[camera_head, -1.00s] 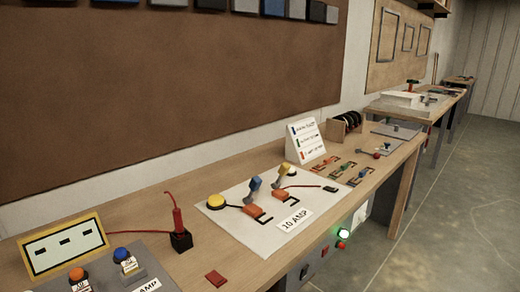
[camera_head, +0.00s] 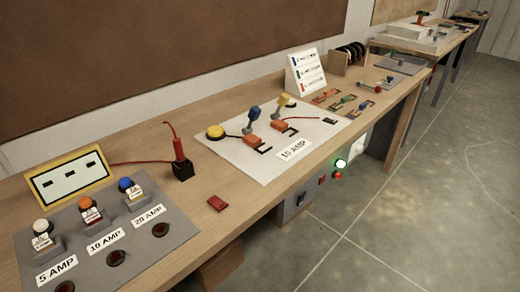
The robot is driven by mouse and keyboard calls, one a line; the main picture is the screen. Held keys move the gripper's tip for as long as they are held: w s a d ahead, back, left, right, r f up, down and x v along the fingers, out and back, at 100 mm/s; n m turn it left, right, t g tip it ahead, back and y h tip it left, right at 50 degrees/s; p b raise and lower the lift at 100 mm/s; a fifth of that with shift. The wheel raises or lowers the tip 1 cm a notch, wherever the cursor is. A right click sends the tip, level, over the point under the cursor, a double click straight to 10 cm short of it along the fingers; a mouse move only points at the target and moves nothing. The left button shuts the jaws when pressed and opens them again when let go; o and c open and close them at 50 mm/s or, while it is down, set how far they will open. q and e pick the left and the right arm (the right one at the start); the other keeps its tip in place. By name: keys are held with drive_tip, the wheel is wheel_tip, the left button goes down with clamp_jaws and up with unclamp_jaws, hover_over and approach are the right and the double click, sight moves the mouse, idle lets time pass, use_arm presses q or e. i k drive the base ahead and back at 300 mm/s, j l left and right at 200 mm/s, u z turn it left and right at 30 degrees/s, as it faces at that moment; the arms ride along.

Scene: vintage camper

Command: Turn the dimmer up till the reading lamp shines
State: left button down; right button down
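I cannot make out a dimmer or a reading lamp for certain in this view. The wooden workbench (camera_head: 237,212) runs from the lower left to the upper right. Below its front edge is a dark panel (camera_head: 297,200) with a lit green light (camera_head: 341,164) and a small red one (camera_head: 337,176); a switch-like part is on the panel too. Neither of my grippers is in view.
A grey board (camera_head: 75,232) with AMP labels and coloured knobs lies at the bench's left end. A white board (camera_head: 237,157) with levers lies mid-bench, a red probe in a black holder (camera_head: 182,171) between them. The floor (camera_head: 430,200) at right is clear.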

sight(359, 148)
drive_tip(key=i+l+u, duration=0.1)
drive_tip(key=l, duration=0.25)
drive_tip(key=i+l, duration=0.25)
drive_tip(key=l, duration=0.15)
drive_tip(key=i+l+u, duration=0.15)
drive_tip(key=l, duration=0.2)
